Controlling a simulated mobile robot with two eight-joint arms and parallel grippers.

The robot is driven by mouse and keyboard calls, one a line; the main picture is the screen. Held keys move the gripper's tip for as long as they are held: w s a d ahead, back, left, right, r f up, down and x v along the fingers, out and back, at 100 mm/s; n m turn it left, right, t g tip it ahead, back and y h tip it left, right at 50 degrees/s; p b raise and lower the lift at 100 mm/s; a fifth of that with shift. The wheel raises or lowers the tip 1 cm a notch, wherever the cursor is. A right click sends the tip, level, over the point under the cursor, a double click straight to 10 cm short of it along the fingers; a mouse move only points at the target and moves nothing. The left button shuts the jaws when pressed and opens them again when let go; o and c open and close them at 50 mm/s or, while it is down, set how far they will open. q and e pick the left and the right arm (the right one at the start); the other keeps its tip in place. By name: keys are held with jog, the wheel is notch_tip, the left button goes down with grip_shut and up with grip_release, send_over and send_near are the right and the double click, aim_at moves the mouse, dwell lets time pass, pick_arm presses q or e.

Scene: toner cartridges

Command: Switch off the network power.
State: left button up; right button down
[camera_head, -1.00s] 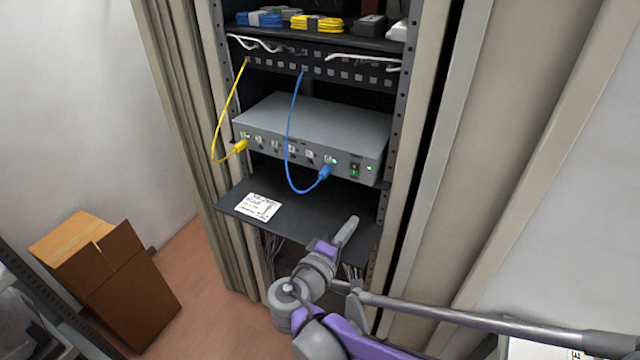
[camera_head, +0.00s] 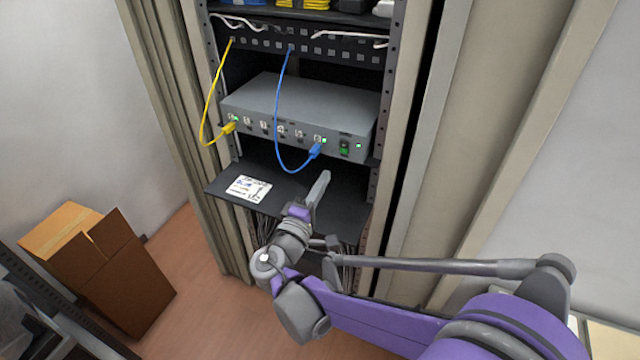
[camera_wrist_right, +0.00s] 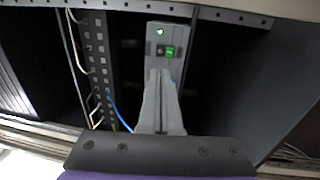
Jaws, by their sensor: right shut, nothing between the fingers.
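The grey network box (camera_head: 300,105) sits on a rack shelf. Its green-lit power switch (camera_head: 344,148) is at the right end of the front panel, with a small green light (camera_head: 358,146) beside it. In the right wrist view the switch (camera_wrist_right: 169,51) glows green just beyond the fingertips. My right gripper (camera_head: 324,176) is shut and empty, pointing up at the panel from below and in front, a little short of the switch. Its closed fingers (camera_wrist_right: 159,75) cover part of the panel in the wrist view. My left gripper is out of view.
A blue cable (camera_head: 276,110) plugs in left of the switch; a yellow cable (camera_head: 207,105) plugs in at the panel's left end. A black shelf (camera_head: 290,195) with a white note (camera_head: 249,189) lies below. A cardboard box (camera_head: 100,260) stands on the floor at left.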

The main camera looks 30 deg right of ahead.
aim_at(344, 143)
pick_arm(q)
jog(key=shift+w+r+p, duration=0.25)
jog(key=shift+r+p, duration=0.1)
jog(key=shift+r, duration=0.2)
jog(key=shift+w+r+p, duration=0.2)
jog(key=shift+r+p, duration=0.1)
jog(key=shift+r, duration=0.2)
pick_arm(e)
jog(key=x, duration=1)
jog(key=shift+a, duration=0.1)
jog(key=shift+r, duration=0.15)
jog(key=shift+w+d+r, duration=0.2)
jog(key=shift+d+r, duration=0.05)
jog(key=shift+d, duration=0.05)
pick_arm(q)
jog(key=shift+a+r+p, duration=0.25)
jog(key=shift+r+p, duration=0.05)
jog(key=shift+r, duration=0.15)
pick_arm(e)
jog(key=shift+a+r, duration=0.1)
jog(key=shift+r, duration=0.25)
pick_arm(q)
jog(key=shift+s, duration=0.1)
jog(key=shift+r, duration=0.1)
pick_arm(e)
jog(key=shift+s, duration=0.1)
